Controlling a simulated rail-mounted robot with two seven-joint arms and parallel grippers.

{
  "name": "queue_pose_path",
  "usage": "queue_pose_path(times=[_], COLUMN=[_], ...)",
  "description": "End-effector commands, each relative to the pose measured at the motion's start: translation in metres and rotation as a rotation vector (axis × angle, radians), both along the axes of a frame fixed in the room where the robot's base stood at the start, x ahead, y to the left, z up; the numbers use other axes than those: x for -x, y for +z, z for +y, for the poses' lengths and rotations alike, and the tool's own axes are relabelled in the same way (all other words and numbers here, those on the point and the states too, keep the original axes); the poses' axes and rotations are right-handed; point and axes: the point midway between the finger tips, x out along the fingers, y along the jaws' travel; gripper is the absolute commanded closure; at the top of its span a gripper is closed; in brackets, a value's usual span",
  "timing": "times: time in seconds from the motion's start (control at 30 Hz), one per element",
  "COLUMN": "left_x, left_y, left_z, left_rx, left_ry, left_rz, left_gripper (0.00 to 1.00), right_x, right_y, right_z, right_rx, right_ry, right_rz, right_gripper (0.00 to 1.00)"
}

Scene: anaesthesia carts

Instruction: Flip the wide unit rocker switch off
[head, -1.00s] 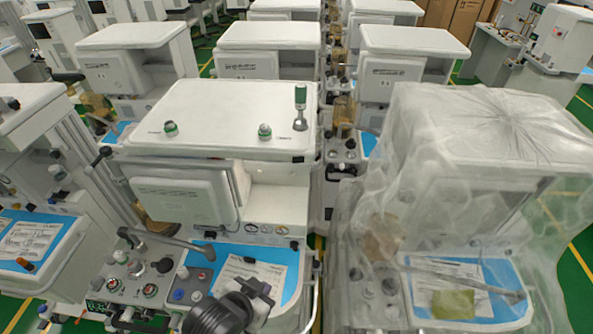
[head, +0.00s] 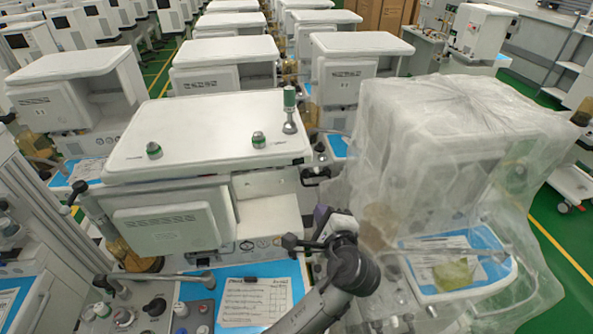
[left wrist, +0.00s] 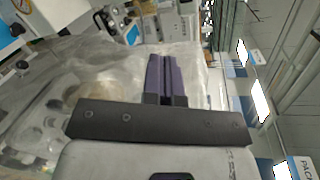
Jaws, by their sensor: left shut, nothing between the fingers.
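The wide anaesthesia unit (head: 210,135) stands in the middle of the head view, with a broad white top and a boxy front housing (head: 170,228). I cannot make out a rocker switch in either view. My left gripper (head: 321,214) is beside this unit's right front side, between it and the plastic-covered cart. Its purple fingers (left wrist: 161,75) are shut and empty in the left wrist view, with clear plastic sheeting behind them. My right gripper is in neither view.
A cart under clear plastic (head: 450,150) stands close on the right. A blue work surface with a printed sheet (head: 254,302) and a knob panel (head: 125,318) lie below the wide unit's housing. A green-topped post (head: 290,105) rises from its top. More carts stand behind.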

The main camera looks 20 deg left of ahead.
Motion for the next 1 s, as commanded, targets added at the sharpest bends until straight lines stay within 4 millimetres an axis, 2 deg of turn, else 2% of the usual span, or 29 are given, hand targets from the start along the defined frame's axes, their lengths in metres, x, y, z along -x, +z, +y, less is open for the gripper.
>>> queue_pose_path(times=[0.1,0.2,0.4,0.7,1.0], left_x=[-0.002,-0.002,0.0,-0.001,-0.001], left_y=[0.001,0.007,0.016,0.017,0.016], left_z=[0.006,0.009,0.011,0.01,0.011], left_rx=[-0.269,-0.464,-0.749,-0.958,-0.995], left_ry=[0.011,0.018,0.009,-0.024,-0.03], left_rz=[0.114,0.206,0.376,0.539,0.57], left_gripper=[1.0,1.0,1.0,1.0,1.0], right_x=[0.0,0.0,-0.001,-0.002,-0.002], right_y=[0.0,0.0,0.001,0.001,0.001], right_z=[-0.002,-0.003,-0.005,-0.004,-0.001], right_rx=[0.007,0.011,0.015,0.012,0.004], right_ry=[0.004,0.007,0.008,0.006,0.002], right_rz=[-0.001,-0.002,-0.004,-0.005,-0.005], right_gripper=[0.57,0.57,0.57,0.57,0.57])
